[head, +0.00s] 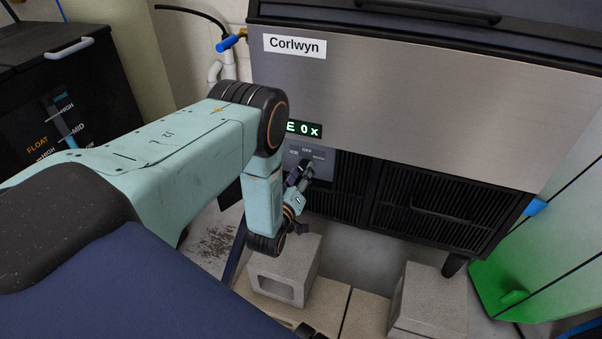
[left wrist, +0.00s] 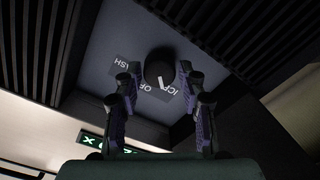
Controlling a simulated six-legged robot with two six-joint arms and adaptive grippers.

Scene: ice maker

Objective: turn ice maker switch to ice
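The ice maker (head: 420,100) is a steel-fronted unit labelled Corlwyn, with a lit green display (head: 304,129). Below the display is a grey switch panel (head: 322,168) marked ICE, OFF and WASH. In the left wrist view, the black round switch knob (left wrist: 160,66) has a white pointer line directed toward the OFF and ICE lettering; exactly which one I cannot tell. My left gripper (head: 305,172) is at the panel. In the left wrist view, its fingers (left wrist: 156,76) are spread on either side of the knob, with gaps visible. The knob is hidden in the head view. My right gripper is not visible.
Black vent grilles (head: 430,205) flank the panel. Concrete blocks (head: 284,270) stand on the floor below, with another block (head: 430,300) to the right. A black float-marked bin (head: 75,110) is at the left, and a green-white unit (head: 545,240) at the right.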

